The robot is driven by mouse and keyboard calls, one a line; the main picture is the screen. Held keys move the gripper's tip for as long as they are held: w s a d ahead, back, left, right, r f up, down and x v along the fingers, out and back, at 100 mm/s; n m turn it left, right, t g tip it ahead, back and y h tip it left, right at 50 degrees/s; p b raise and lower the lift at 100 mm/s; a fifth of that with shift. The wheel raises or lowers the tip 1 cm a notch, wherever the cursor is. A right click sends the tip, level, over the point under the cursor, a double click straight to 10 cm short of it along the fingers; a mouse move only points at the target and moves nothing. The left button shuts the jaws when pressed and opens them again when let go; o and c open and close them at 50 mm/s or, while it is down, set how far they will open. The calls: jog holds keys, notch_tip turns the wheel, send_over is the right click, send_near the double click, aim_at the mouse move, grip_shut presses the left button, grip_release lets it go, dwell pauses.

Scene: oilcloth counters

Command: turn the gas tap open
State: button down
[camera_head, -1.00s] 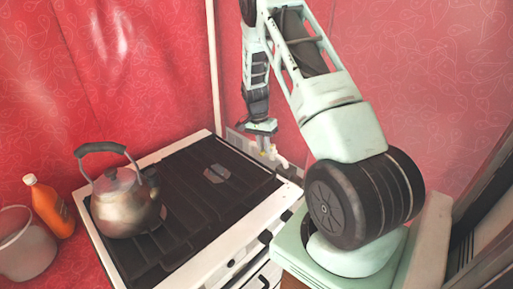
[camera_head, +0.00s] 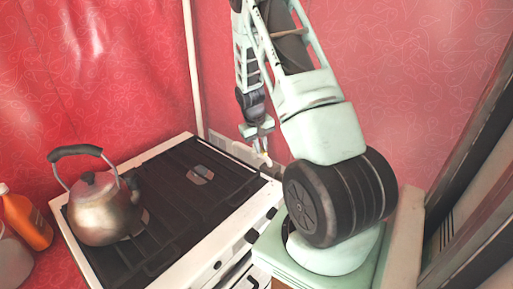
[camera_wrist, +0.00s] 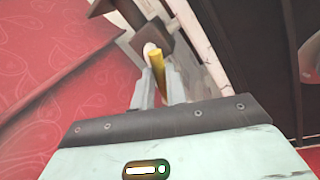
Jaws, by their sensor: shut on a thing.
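The gas tap shows as a yellow handle (camera_wrist: 157,72) with a pale rounded end in the wrist view. My gripper (camera_wrist: 161,88) has its two pale fingers on either side of this handle and is shut on it. In the head view my gripper (camera_head: 260,147) is small, at the stove's back right corner, beside the red wall. The tap is mostly hidden there by the fingers. The angle of the tap cannot be told surely.
A white stove (camera_head: 215,237) with dark grates stands left of my arm. A metal kettle (camera_head: 103,212) sits on its left side. An orange bottle (camera_head: 27,222) is at the far left. A white vertical pipe (camera_head: 192,70) runs up the red wall behind.

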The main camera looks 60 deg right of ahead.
jog(key=shift+s+d+n+t, duration=0.25)
jog(key=shift+d+n, duration=0.35)
jog(key=shift+n, duration=0.7)
jog(key=shift+s+d+n+t, duration=0.25)
jog(key=shift+d+n, duration=0.35)
jog(key=shift+n, duration=0.7)
jog(key=c, duration=1.4)
grip_release()
jog(key=shift+r, duration=0.1)
jog(key=a+r+b, duration=0.1)
jog(key=a+r, duration=0.2)
jog(key=r, duration=1.4)
jog(key=shift+w+a, duration=0.15)
